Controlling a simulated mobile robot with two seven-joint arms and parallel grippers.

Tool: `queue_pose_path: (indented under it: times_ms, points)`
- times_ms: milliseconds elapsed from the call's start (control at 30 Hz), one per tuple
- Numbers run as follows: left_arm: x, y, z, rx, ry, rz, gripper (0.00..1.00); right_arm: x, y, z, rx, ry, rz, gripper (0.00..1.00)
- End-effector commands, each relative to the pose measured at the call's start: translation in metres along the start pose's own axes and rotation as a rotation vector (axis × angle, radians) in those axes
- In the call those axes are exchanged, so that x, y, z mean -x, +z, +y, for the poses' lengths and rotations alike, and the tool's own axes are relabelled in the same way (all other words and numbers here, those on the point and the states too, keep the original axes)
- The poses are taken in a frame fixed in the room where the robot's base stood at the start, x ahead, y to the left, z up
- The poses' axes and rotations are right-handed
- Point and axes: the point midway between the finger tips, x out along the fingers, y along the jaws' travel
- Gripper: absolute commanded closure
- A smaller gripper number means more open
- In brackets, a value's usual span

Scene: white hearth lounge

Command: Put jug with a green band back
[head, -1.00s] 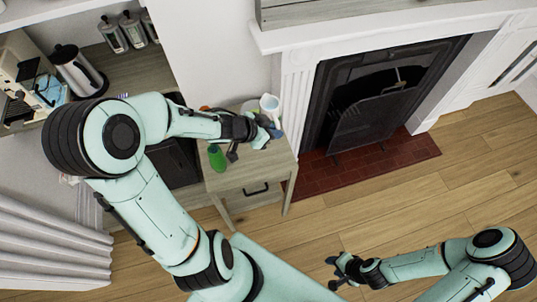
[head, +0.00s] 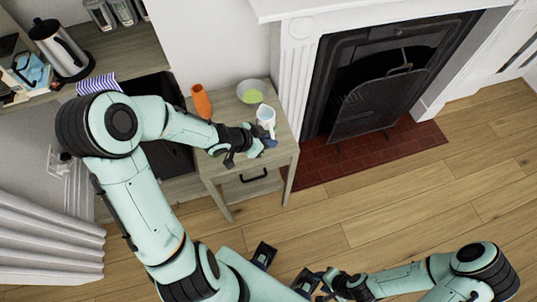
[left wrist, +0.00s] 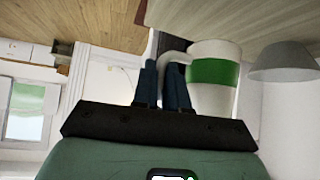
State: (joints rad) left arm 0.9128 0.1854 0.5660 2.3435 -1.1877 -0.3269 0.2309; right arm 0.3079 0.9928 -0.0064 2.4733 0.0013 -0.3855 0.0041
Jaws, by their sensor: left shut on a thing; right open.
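The jug with a green band (head: 265,114) is white and upright over the small wooden side table (head: 236,181). I cannot tell whether its base touches the top. In the left wrist view, which is upside down, the jug (left wrist: 214,92) shows its green band and a pale handle between my fingers. My left gripper (head: 265,143) is shut on the handle; its fingers also show in the left wrist view (left wrist: 164,82). My right gripper (head: 319,284) is open and empty, low in the head view, away from the table.
A grey bowl (head: 245,85) with something lime green inside stands behind the jug. An orange vase (head: 201,101) stands at the table's back left. The fireplace (head: 375,95) is to the right. A counter with a kettle (head: 60,48) is at the left.

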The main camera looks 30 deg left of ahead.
Motion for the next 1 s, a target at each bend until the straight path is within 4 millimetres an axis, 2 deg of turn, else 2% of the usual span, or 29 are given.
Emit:
queue_pose_path:
  times_ms: [33,267,500,933,967,1000]
  points:
    - [-0.007,0.007,0.0,0.0,0.001,0.002,1.0,-0.009,0.001,0.003,-0.001,0.001,-0.002,0.57]
    - [-0.015,0.015,0.0,-0.002,-0.001,0.003,1.0,-0.017,0.002,0.007,-0.001,0.002,-0.005,0.57]
    - [-0.04,0.04,0.0,-0.002,0.001,0.003,1.0,-0.043,0.005,0.017,-0.005,0.005,-0.015,0.57]
    - [-0.043,0.043,-0.001,-0.003,-0.001,0.003,1.0,-0.045,0.004,0.018,-0.005,0.005,-0.014,0.57]
    - [-0.042,0.043,-0.001,-0.001,-0.001,0.002,0.78,-0.045,0.004,0.017,-0.005,0.005,-0.014,0.57]
    - [-0.042,0.043,-0.001,-0.001,-0.001,0.002,0.65,-0.044,0.004,0.017,-0.005,0.005,-0.014,0.57]
